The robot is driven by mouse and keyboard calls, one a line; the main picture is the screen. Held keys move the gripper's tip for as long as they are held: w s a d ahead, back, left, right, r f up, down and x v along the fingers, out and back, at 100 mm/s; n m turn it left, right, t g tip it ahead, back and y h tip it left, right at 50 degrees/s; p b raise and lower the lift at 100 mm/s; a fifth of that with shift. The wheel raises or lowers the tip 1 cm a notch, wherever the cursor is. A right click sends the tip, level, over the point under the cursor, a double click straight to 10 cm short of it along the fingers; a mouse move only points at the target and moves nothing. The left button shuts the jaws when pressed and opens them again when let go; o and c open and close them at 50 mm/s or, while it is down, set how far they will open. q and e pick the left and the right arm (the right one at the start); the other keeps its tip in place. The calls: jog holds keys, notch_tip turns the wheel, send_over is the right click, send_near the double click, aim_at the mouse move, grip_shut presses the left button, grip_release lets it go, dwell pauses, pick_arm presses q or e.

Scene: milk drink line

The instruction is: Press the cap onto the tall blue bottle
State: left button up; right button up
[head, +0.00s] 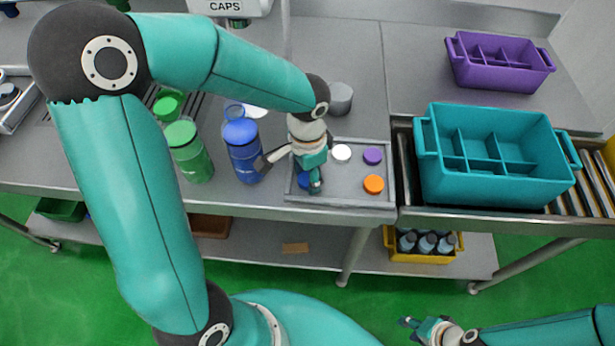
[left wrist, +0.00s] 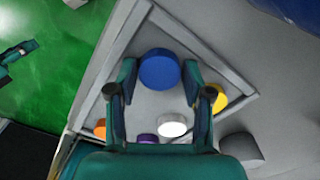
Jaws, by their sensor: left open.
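The tall blue bottle (head: 243,152) stands upright on the bench, left of the cap tray (head: 345,200). A blue cap (head: 304,181) lies in the tray's near left corner, partly hidden by my gripper in the head view. My left gripper (head: 290,170) is open above that corner. In the left wrist view the blue cap (left wrist: 159,70) shows between and just beyond the fingertips of my left gripper (left wrist: 160,88), with nothing held. My right gripper (head: 420,325) hangs low at the bottom right, away from the bench; its jaws are too small to read.
White (head: 341,153), purple (head: 372,156) and orange (head: 373,184) caps lie in the tray; a yellow cap (left wrist: 216,97) shows in the wrist view. A green bottle (head: 188,150) stands left. A grey cylinder (head: 340,98) is behind the tray. A teal crate (head: 495,185) sits on rollers right.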

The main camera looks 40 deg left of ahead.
aim_at(307, 178)
pick_arm(q)
jog(key=c, duration=0.4)
jog(key=shift+r, duration=0.1)
notch_tip(307, 178, up, 20)
jog(key=p, duration=0.1)
dwell(0.6)
